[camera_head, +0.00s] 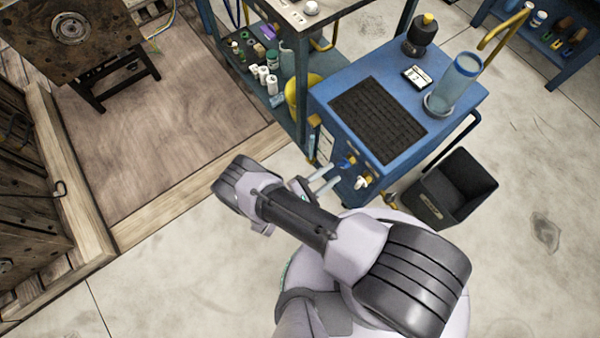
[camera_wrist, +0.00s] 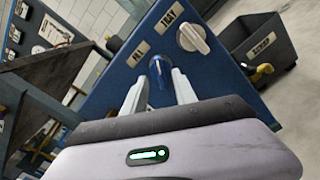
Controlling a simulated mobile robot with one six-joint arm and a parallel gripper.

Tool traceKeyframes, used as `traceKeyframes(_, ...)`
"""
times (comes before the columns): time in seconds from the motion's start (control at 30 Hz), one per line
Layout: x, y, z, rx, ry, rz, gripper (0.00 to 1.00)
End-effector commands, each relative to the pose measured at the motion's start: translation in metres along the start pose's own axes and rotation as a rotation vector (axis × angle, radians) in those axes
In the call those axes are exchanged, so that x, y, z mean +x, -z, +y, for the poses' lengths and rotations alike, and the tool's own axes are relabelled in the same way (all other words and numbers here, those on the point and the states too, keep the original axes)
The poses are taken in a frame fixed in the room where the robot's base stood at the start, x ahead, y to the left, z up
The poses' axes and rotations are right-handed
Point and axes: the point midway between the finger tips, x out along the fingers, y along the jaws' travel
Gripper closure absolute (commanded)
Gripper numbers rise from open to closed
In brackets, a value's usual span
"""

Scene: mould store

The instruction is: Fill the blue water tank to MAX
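A translucent bluish cylinder (camera_head: 458,85), apparently the water tank, stands on the blue cabinet (camera_head: 365,70). Its water level and any MAX mark are not readable. On the cabinet's front panel are a blue knob (camera_head: 346,162) and a white knob (camera_head: 363,182). In the wrist view, the blue knob (camera_wrist: 158,70) is beside a label that seems to read FILL (camera_wrist: 132,53); the white knob (camera_wrist: 193,38) is beside a HEAT label (camera_wrist: 167,21). My gripper (camera_wrist: 159,78) is open, its two fingers pointing at the blue knob, with gaps on both sides. My gripper (camera_head: 330,176) also shows in the head view.
A black bin (camera_head: 449,190) stands on the floor right of the cabinet. A small yellow-handled tap (camera_wrist: 262,72) sticks out near it. A black grille (camera_head: 378,118) and a dark yellow-capped bottle (camera_head: 420,35) are on the cabinet top. A shelf with bottles (camera_head: 270,75) stands behind left.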

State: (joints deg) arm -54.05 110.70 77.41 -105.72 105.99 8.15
Motion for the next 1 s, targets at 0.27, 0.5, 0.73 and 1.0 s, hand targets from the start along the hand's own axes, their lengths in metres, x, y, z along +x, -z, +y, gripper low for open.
traceKeyframes(0.27, -0.091, 0.001, 0.0, 0.004, -0.003, 0.003, 0.66)
traceKeyframes(0.5, -0.129, 0.0, -0.001, 0.001, 0.0, 0.0, 0.66)
traceKeyframes(0.73, -0.133, 0.0, -0.001, 0.0, 0.001, 0.0, 0.66)
traceKeyframes(1.0, -0.132, 0.0, -0.001, 0.0, 0.001, 0.0, 0.66)
